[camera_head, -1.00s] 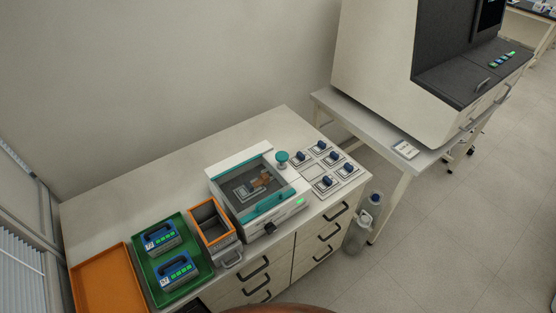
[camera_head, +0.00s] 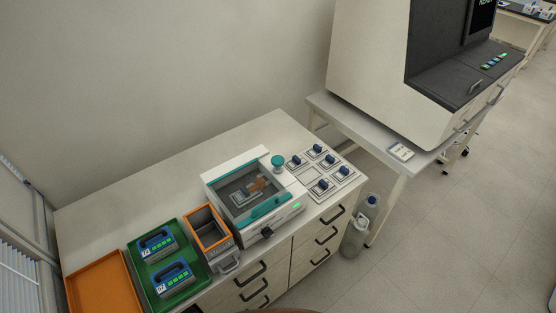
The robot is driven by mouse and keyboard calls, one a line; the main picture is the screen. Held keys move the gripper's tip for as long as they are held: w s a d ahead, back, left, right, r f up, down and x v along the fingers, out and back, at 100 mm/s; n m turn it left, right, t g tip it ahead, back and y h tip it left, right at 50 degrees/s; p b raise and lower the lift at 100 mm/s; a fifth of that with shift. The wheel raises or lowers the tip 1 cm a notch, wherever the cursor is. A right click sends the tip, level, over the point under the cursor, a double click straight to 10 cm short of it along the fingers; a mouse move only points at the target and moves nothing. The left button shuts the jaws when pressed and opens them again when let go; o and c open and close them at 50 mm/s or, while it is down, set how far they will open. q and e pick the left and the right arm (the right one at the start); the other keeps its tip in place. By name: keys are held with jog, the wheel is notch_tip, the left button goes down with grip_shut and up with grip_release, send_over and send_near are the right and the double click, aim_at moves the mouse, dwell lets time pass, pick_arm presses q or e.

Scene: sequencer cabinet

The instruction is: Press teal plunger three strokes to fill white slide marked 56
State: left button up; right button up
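The teal plunger (camera_head: 278,162) stands upright at the back right corner of a white and teal machine (camera_head: 236,165) on the bench. The machine has a clear window, with a small light plate and an orange-brown part inside. A green light shows on its front right. Two blue cartridges with dark handles, an upper one (camera_head: 158,245) and a lower one (camera_head: 174,279), sit in a green tray (camera_head: 190,238). Their white labels are too small to read surely. I cannot make out a white slide marked 56. Neither gripper is in view.
An orange-rimmed bin (camera_head: 207,229) stands between the green tray and the machine. An orange tray (camera_head: 103,285) lies at the far left. Several blue-knobbed holders (camera_head: 320,184) sit at the bench's right end. A large cabinet (camera_head: 375,75) stands behind right. Bottles (camera_head: 355,238) stand on the floor.

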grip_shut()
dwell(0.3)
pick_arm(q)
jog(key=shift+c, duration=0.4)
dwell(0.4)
